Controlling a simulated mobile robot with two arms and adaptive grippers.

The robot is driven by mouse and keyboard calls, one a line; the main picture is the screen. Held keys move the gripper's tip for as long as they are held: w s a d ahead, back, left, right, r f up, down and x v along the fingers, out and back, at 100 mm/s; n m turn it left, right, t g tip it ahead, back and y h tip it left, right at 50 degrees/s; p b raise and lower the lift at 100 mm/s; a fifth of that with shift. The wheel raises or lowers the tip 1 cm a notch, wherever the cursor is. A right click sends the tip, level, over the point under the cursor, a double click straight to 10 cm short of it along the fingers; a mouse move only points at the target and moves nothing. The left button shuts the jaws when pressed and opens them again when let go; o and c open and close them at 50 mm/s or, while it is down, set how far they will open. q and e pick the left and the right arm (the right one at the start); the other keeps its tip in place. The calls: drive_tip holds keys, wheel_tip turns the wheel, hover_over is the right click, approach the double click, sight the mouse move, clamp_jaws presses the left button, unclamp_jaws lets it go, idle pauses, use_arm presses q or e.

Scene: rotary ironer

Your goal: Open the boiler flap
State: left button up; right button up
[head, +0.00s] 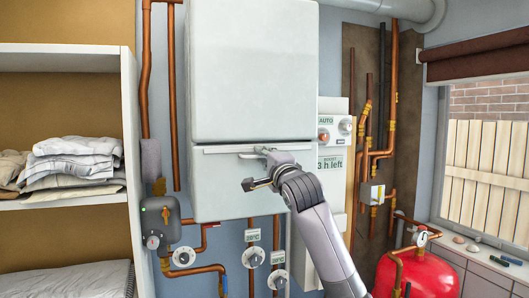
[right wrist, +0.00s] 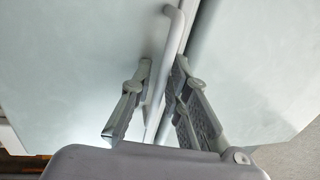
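The boiler (head: 254,70) is a pale grey box on the wall. Its flap (head: 222,190) is the lower front panel, with a seam along its top edge. A bar handle (head: 248,155) sits near the top of the flap, partly hidden by my right gripper (head: 258,168). In the right wrist view the handle (right wrist: 171,40) runs between the two fingers of the right gripper (right wrist: 164,62). The fingers are apart, one on each side of the bar, and do not look closed on it. The flap looks shut or nearly so. My left gripper is not in view.
A shelf unit (head: 130,140) with folded cloths (head: 72,160) stands at the left. Copper pipes and dials (head: 253,257) are below the boiler. A control panel (head: 334,135) is at its right, and a red tank (head: 425,272) stands at lower right.

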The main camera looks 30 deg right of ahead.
drive_tip(key=shift+c, duration=0.3)
clamp_jaws()
idle(0.5)
